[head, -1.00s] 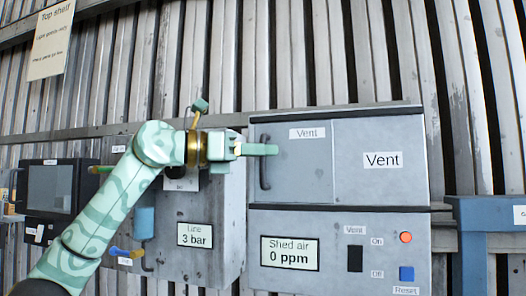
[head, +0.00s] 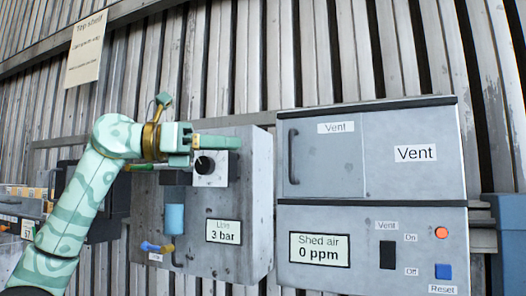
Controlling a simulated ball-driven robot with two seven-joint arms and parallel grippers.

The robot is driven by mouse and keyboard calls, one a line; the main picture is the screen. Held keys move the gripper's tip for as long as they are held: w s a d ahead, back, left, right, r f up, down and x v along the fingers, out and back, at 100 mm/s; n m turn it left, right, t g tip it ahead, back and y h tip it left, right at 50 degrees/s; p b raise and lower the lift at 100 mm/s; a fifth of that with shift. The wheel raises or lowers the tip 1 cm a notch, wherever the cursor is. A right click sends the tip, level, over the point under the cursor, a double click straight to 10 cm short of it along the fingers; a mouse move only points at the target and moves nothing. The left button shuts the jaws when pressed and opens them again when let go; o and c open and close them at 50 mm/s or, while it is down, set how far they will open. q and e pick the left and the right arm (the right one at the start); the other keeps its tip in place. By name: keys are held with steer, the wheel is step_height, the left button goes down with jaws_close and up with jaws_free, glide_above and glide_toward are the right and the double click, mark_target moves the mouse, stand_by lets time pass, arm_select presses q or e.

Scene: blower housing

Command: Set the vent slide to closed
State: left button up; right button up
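The vent slide (head: 335,165) is a grey panel labelled "Vent" in the upper left of the grey blower housing. Its dark upright handle (head: 292,157) is at the panel's left edge. A second flat area labelled "Vent" (head: 415,154) lies to its right, and no open gap shows between them. My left gripper (head: 215,142) is left of the handle and apart from it, in front of the neighbouring grey line box. It is seen from the side, and its finger spacing cannot be made out. No object shows in it. My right gripper is out of view.
Below the slide are a "Shed air 0 ppm" display (head: 320,248), a black Vent switch (head: 387,254), an orange light (head: 441,232) and a blue Reset button (head: 443,271). The line box (head: 255,200) carries a black knob (head: 204,165) and a blue cylinder (head: 174,218).

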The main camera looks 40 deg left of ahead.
arm_select(q)
steer(key=v, duration=0.4)
steer(key=shift+s, duration=0.1)
stand_by(0.4)
